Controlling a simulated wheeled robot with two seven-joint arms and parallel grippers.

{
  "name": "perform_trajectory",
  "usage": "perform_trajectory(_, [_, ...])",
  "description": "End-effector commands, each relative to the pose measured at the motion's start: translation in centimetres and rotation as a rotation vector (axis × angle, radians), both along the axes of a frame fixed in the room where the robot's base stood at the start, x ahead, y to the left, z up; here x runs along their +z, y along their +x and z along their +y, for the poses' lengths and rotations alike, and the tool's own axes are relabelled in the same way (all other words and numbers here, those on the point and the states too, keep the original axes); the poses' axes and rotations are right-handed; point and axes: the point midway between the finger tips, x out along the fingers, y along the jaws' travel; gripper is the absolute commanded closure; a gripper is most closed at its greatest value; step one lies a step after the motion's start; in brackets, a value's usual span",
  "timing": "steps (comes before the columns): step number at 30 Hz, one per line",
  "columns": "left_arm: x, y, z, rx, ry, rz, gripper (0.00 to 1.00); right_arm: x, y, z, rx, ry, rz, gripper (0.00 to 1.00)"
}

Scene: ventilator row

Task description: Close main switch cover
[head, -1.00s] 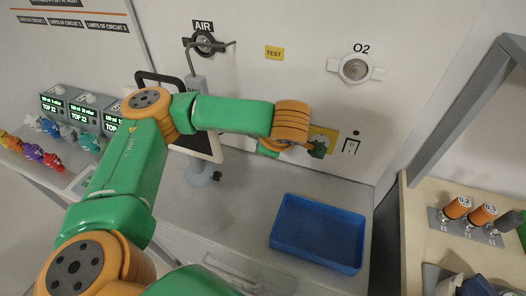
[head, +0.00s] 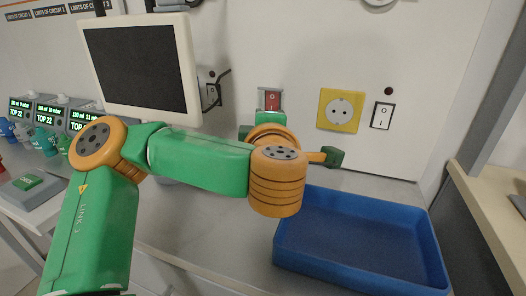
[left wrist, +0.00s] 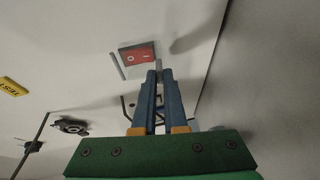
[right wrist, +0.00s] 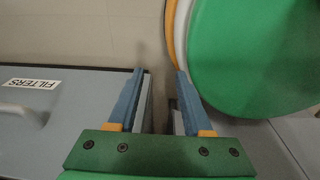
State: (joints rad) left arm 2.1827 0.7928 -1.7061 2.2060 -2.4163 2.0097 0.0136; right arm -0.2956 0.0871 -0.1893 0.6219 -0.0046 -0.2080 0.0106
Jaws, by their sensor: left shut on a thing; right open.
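The main switch, a red rocker in a grey frame (head: 272,101), is on the wall panel, partly hidden by my left arm. In the left wrist view the red rocker (left wrist: 137,55) is just left of and beyond the fingertips. My left gripper (left wrist: 158,76) is shut on a thin greyish edge, which appears to be the switch cover (left wrist: 158,62). Most of the cover is hard to make out, so its angle cannot be told. In the head view the left fingers are hidden behind my wrist. My right gripper (right wrist: 158,73) is open and empty, away from the panel.
A monitor (head: 140,68) stands left of the switch. A yellow socket (head: 341,110) and a white rocker switch (head: 382,115) are to its right. A blue tray (head: 360,240) lies on the counter below. A grey box labelled FILTERS (right wrist: 60,125) is near my right gripper.

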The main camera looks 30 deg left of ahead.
Motion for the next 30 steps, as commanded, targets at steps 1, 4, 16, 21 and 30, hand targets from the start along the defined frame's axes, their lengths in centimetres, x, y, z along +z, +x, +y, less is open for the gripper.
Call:
perform_trajectory(1, [-1.1, 0.1, 0.0, 0.0, 0.002, -0.01, 1.0, -1.5, 0.5, -0.8, -0.002, -0.013, -0.012, 0.5])
perform_trajectory(4, [-1.0, 0.2, 0.0, 0.001, 0.01, -0.036, 1.0, -2.2, 1.8, -1.9, -0.008, -0.029, -0.037, 0.5])
perform_trajectory(16, [-0.5, 0.4, 0.1, 0.0, 0.019, -0.065, 1.0, -2.7, 2.8, -3.2, -0.02, -0.047, -0.058, 0.5])
perform_trajectory(21, [-0.5, 0.4, 0.1, -0.001, 0.019, -0.065, 1.0, -2.7, 2.8, -3.0, -0.019, -0.045, -0.059, 0.5])
perform_trajectory(30, [-0.4, 0.4, 0.1, 0.0, 0.018, -0.067, 0.6, -2.7, 2.8, -2.8, -0.017, -0.041, -0.059, 0.5])
